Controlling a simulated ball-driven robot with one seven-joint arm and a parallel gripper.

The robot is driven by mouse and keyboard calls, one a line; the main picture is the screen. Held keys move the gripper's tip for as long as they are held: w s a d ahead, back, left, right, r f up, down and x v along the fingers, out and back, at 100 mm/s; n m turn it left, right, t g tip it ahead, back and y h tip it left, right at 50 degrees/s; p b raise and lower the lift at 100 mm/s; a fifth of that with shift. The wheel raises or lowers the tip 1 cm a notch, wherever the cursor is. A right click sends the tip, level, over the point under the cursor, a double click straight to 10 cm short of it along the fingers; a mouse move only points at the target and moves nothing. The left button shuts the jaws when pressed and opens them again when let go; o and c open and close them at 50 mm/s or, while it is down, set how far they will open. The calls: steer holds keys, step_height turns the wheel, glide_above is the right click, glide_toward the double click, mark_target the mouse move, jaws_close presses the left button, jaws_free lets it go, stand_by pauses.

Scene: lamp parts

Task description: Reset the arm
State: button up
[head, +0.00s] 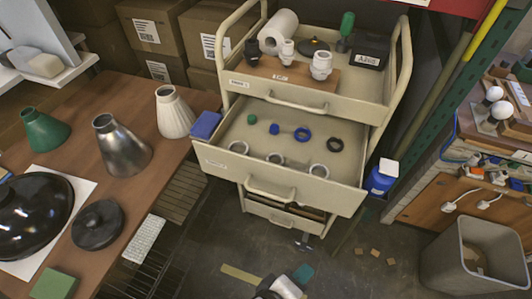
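My gripper does not show clearly in the head view. A dark and white shape at the bottom edge may be part of my arm, but no fingertips can be made out there. Lamp parts lie on the brown table at left: a green shade (45,133), a metal shade (121,148), a white ribbed shade (175,114), a large glossy black dome (30,208) and a dark round base (98,225). A beige cart (232,83) stands in the middle with its upper drawer (285,177) pulled out. Several rings and small parts lie in the drawer.
On the cart top are a white roll (278,31), white fittings and a black box (370,49). A blue container (381,180) is beside the cart. A grey bin (472,255) stands on the right. Small tan scraps lie on the floor between cart and bin.

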steer(key=s+d+f+m+g+y, duration=0.1)
steer(key=s+d+m+g+y, duration=0.1)
steer(key=d, duration=0.4)
steer(key=s+d+f+m+g+y, duration=0.2)
steer(key=s+d+m, duration=0.1)
steer(key=d, duration=0.4)
steer(key=s+d+f+m+g+y, duration=0.1)
steer(key=s+d+m+y, duration=0.1)
steer(key=d, duration=0.5)
steer(key=s+m, duration=0.1)
steer(key=m, duration=0.1)
steer(key=shift+d+f+m+g+y, duration=0.2)
steer(key=shift+f+m+g+y, duration=0.1)
steer(key=shift+g+y, duration=0.1)
steer(key=shift+s, duration=0.1)
stand_by(0.6)
